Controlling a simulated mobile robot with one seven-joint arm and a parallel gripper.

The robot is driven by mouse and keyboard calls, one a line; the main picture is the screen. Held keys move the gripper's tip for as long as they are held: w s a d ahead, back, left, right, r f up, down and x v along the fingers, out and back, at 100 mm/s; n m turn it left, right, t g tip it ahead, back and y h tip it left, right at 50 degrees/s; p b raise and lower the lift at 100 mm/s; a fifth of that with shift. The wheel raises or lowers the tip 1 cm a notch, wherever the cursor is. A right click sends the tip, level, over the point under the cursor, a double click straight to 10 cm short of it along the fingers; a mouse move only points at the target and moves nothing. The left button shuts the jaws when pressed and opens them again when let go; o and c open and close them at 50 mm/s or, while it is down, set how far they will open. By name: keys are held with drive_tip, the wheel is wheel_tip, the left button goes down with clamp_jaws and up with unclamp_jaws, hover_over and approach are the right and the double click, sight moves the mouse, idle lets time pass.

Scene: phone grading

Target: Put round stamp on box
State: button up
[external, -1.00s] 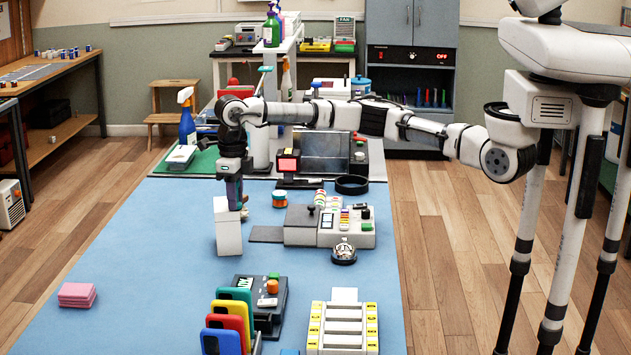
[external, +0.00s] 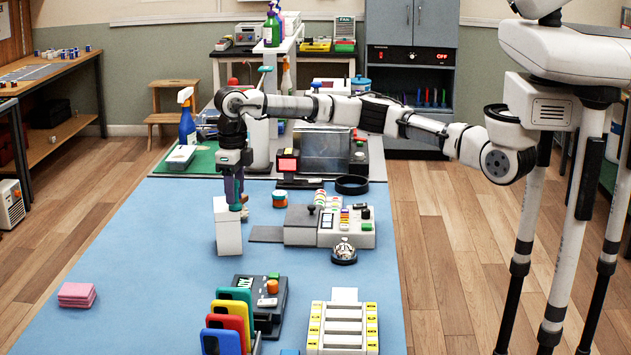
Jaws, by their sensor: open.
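A tall white box (external: 229,238) stands upright on the blue mat, left of the grey device. A small teal-green round piece (external: 236,207), which looks like the round stamp, sits on the right part of the box's top. My gripper (external: 233,196) points straight down just above the box, with its fingers open around or just over this piece. The piece is small and partly hidden, so I cannot tell whether a finger still touches it. A small tan item (external: 245,200) shows behind the box's right edge.
A grey device with buttons (external: 357,226) and a bell (external: 344,252) stand to the right. Coloured phones in a rack (external: 228,325) and a yellow-marked tray (external: 342,327) are in front. Pink pads (external: 77,295) lie at the left. The mat left of the box is clear.

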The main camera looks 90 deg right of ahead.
wheel_tip(320, 180, up, 10)
drive_tip(key=shift+r+b, duration=0.1)
drive_tip(key=shift+b, duration=0.6)
